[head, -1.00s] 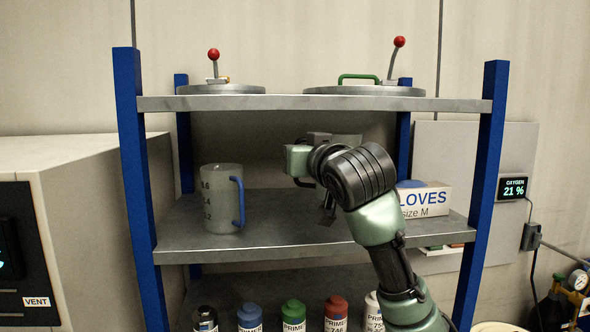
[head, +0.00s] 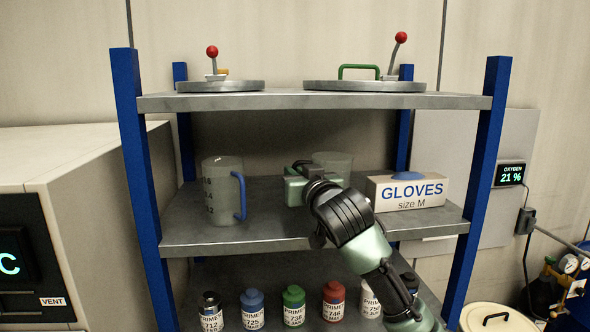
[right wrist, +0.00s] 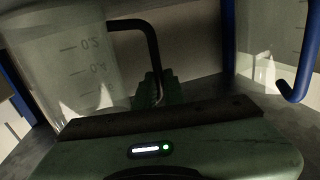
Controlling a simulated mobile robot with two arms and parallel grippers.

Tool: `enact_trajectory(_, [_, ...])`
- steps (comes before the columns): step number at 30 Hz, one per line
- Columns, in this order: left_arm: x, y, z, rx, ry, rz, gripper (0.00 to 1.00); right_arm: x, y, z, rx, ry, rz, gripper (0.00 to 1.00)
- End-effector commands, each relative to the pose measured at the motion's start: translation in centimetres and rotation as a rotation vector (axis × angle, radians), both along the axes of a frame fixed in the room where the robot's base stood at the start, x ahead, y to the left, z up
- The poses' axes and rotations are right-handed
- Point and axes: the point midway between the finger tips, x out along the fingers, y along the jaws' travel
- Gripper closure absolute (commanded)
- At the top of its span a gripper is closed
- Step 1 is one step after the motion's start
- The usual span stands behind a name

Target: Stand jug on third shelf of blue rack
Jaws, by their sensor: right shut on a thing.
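A clear jug with a black handle (head: 338,160) is over the blue rack's middle shelf (head: 240,238), partly hidden behind my right gripper (head: 297,187). My right gripper is shut on its handle. In the right wrist view the jug (right wrist: 65,55) fills the left side. Its black handle (right wrist: 150,38) runs down between the fingers (right wrist: 157,90). The jug's base is hidden in the head view, so I cannot tell whether it touches the shelf. My left gripper is out of view.
A jug with a blue handle (head: 222,195) stands left on the same shelf. A gloves box (head: 408,192) is close on the right. Several primer bottles (head: 293,305) stand below. Two round lids (head: 365,87) lie on the top shelf (head: 285,101).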

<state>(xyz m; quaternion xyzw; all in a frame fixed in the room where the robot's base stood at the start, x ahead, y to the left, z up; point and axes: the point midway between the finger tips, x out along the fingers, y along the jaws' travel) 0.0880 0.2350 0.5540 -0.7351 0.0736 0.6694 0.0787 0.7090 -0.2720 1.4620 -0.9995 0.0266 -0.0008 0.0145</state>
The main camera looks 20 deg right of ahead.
Motion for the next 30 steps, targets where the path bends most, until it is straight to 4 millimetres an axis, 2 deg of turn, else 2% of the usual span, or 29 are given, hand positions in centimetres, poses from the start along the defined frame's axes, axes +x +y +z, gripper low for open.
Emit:
enact_trajectory(6, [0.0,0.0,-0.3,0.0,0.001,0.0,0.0,0.0,0.0,-0.2,0.0,-0.001,0.0,1.0])
enact_trajectory(7, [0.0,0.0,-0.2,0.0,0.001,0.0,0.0,0.0,0.0,-0.2,0.0,0.0,0.0,0.82])
enact_trajectory(9, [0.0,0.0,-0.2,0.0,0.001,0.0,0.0,0.0,0.0,-0.2,0.0,0.0,0.0,0.68])
enact_trajectory(20, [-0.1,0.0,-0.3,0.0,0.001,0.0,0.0,-0.2,0.0,0.0,0.0,-0.001,0.0,0.68])
enact_trajectory(23, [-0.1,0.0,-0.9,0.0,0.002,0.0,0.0,-1.2,0.1,-0.2,0.0,-0.003,0.001,0.68])
enact_trajectory(30, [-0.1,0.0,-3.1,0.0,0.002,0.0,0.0,-6.2,0.4,-0.4,-0.001,-0.005,0.001,0.68])
